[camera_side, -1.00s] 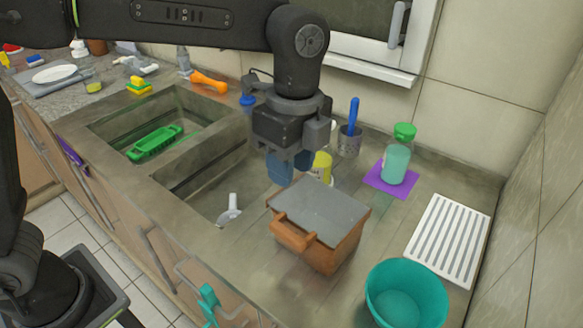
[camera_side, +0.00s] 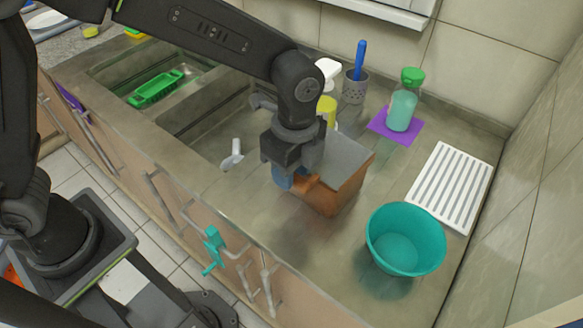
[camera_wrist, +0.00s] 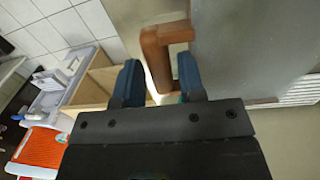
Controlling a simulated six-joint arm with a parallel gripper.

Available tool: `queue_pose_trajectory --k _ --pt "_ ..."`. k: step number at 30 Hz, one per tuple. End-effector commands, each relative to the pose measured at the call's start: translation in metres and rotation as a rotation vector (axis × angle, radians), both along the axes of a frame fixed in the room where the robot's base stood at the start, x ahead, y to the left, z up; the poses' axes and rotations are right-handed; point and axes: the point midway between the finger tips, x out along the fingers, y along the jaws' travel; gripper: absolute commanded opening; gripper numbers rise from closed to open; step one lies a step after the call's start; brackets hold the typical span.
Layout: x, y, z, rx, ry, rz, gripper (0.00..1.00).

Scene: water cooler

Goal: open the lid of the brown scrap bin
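The brown scrap bin (camera_side: 342,198) stands on the counter right of the sink, partly hidden behind my gripper. Its grey lid (camera_side: 350,157) lies flat and closed on top. The lid's brown handle (camera_side: 306,183) sticks out from the front side; in the wrist view the handle (camera_wrist: 157,52) shows beside the grey lid (camera_wrist: 240,40). My gripper (camera_side: 284,180) is low at the bin's front, at the handle. In the wrist view its two blue fingers (camera_wrist: 160,78) are apart, with the handle in line with the gap. Contact cannot be told.
A teal bowl (camera_side: 405,240) stands right of the bin, before a white slatted rack (camera_side: 450,188). A green-capped bottle (camera_side: 402,105) on a purple mat and a grey holder (camera_side: 354,88) with a blue handle stand behind. The sink (camera_side: 205,125) is left.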

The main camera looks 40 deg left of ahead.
Motion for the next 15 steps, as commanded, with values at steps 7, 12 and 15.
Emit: queue_pose_trajectory --k 7,12,15 --pt "-0.0005 0.0001 -0.0032 0.000 0.001 0.000 0.36" --pt "-0.0005 0.0001 -0.0030 0.000 0.001 0.000 0.28" --pt "-0.0004 0.0001 -0.0029 0.000 0.001 0.000 0.19"
